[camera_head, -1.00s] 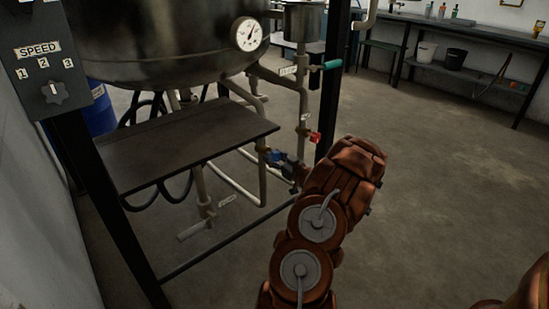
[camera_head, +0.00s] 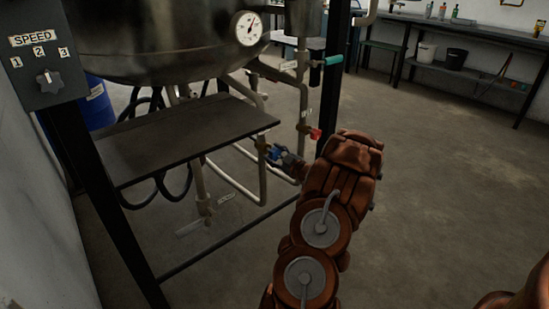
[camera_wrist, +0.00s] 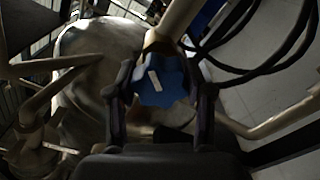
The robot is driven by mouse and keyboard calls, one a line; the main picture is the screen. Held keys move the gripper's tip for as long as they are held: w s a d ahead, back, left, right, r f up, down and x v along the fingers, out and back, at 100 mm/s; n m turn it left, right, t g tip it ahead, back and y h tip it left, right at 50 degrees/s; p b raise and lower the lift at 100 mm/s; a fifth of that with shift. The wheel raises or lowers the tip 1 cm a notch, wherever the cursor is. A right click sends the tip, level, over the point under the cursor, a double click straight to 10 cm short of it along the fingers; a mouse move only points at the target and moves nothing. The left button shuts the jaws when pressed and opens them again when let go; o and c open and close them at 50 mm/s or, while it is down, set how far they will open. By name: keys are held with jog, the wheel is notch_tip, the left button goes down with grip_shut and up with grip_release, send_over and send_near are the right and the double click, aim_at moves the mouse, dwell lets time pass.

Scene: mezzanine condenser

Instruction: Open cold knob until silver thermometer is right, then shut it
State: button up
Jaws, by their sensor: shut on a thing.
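The blue cold knob (camera_head: 274,154) sits on a pipe just right of the dark shelf under the big metal vessel. My gripper (camera_head: 285,157) is shut on it. In the wrist view the knob (camera_wrist: 163,82) is a lobed blue wheel with a pale mark, between the two dark fingers of my gripper (camera_wrist: 161,95). The silver thermometer (camera_head: 249,28) is a round white dial on the vessel's side with a dark needle pointing up and to the right; its scale is too small to read.
A red knob (camera_head: 315,134) and a teal handle (camera_head: 333,60) are on pipes close by. A black frame post (camera_head: 331,100) stands behind my arm. A speed panel (camera_head: 42,55) is at the left. The floor (camera_head: 440,190) at right is clear.

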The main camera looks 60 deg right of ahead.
jog(key=n+b, duration=0.4)
jog(key=shift+f+n, duration=0.3)
jog(key=shift+f, duration=0.05)
jog(key=n+b, duration=0.3)
jog(key=b, duration=0.1)
jog(key=shift+n, duration=0.3)
jog(key=n+b, duration=0.3)
jog(key=b, duration=0.1)
jog(key=shift+r, duration=0.1)
jog(key=shift+r+n, duration=0.1)
jog(key=shift+n, duration=0.3)
jog(key=o, duration=1.2)
jog(key=shift+c, duration=0.2)
jog(key=v, duration=1.2)
jog(key=shift+r, duration=0.1)
